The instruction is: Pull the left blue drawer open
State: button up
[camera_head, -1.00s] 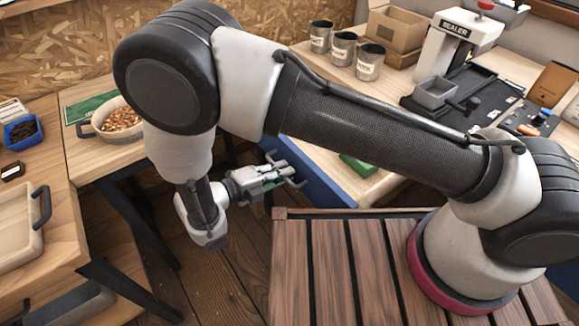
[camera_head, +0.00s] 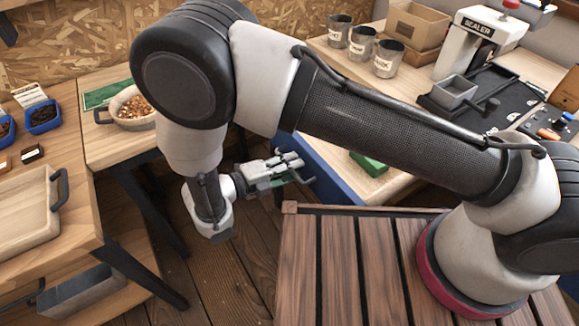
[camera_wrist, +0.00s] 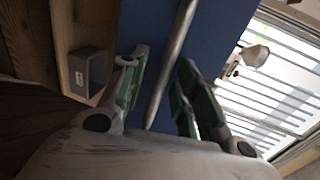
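The blue drawer front (camera_wrist: 220,22) fills the upper middle of the wrist view. A grey bar handle (camera_wrist: 172,62) runs down it at a slant. My gripper (camera_wrist: 160,68) is open, with one green-padded finger on each side of the handle; small gaps show, and I cannot tell whether either finger touches it. In the head view my gripper (camera_head: 298,169) is beside the blue front (camera_head: 330,180) under the wooden worktop. My arm hides part of that front, and I cannot tell how far the drawer stands out.
A green item (camera_head: 369,165) lies on the worktop above the drawer. Labelled tins (camera_head: 387,58) and a sealer (camera_head: 475,40) stand farther back. A side table with a bowl of beans (camera_head: 135,108) is at left. Wooden floor lies between the tables.

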jog(key=v, duration=1.2)
